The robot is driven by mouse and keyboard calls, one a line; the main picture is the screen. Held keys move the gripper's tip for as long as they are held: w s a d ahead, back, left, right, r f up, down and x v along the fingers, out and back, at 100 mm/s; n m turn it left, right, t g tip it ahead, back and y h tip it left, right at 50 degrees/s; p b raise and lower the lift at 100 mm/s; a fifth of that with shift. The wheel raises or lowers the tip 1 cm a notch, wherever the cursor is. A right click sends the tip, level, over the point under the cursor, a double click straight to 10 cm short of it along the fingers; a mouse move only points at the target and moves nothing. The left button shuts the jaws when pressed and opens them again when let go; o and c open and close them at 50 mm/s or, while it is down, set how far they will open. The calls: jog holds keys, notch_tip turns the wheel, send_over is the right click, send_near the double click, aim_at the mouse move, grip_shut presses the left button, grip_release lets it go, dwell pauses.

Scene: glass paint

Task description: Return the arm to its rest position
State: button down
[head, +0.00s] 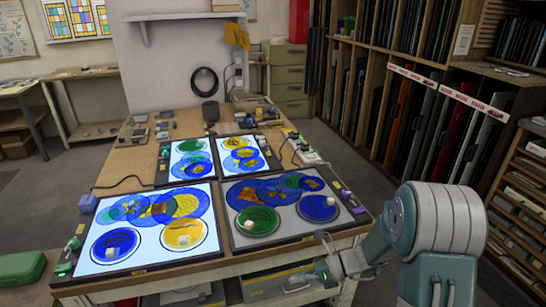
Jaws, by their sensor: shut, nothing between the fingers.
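My arm shows at the lower right in the head view, a grey and teal arm with a thick round joint. Its forearm reaches left to my gripper (300,282), which is low in front of the near edge of the wooden table (118,172). My gripper is small in this view and its fingertips are hard to make out; it looks shut and holds nothing that I can see. It is apart from the glass panels on the table top.
Racks of glass sheets (400,112) stand at right. A green case (20,268) is at left. Floor shows between table and racks.

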jog(key=s+d+r+n+t+h, duration=0.3)
jog(key=s+d+r+n+h, duration=0.2)
jog(key=s+r+n, duration=0.5)
jog(key=s+d+r+n+t+h, duration=0.3)
jog(key=s+r+n+h, duration=0.5)
jog(key=n, duration=0.6)
notch_tip(320, 180, up, 2)
jog(key=shift+s+d+h, duration=0.4)
jog(key=shift+s+d, duration=0.45)
jog(key=shift+s, duration=0.15)
